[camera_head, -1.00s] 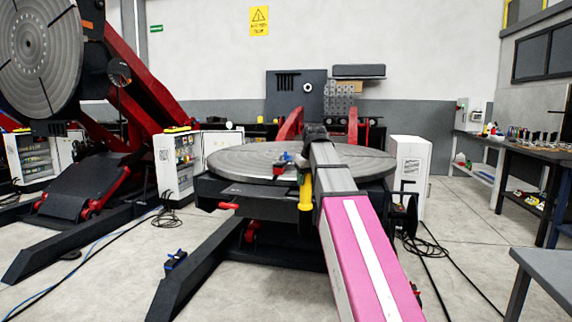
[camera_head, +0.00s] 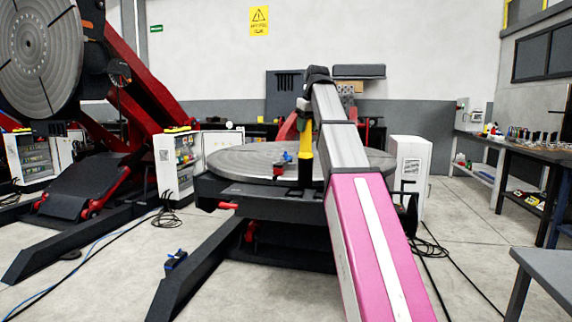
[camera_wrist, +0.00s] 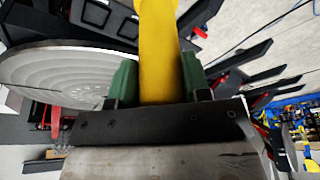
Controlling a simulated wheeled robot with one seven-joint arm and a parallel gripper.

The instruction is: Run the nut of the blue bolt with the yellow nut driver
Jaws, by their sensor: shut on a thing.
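The yellow nut driver (camera_head: 306,146) is upright in the head view, yellow above with a dark lower part. My gripper (camera_head: 305,126) is shut on its upper part. In the wrist view, the green fingers of my gripper (camera_wrist: 159,78) press on both sides of the yellow driver (camera_wrist: 158,40). A small blue part (camera_head: 287,157), apparently the blue bolt, sits above a small red piece near the turntable's front edge, just left of the driver. Its nut is too small to make out. I cannot tell the gap in depth between driver and bolt.
The round grey turntable (camera_head: 240,160) lies flat on its dark frame. A larger red positioner with a tilted disc (camera_head: 40,50) stands at left. A white cabinet (camera_head: 411,165) stands right of the turntable. Workbenches line the right side, and cables lie on the floor.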

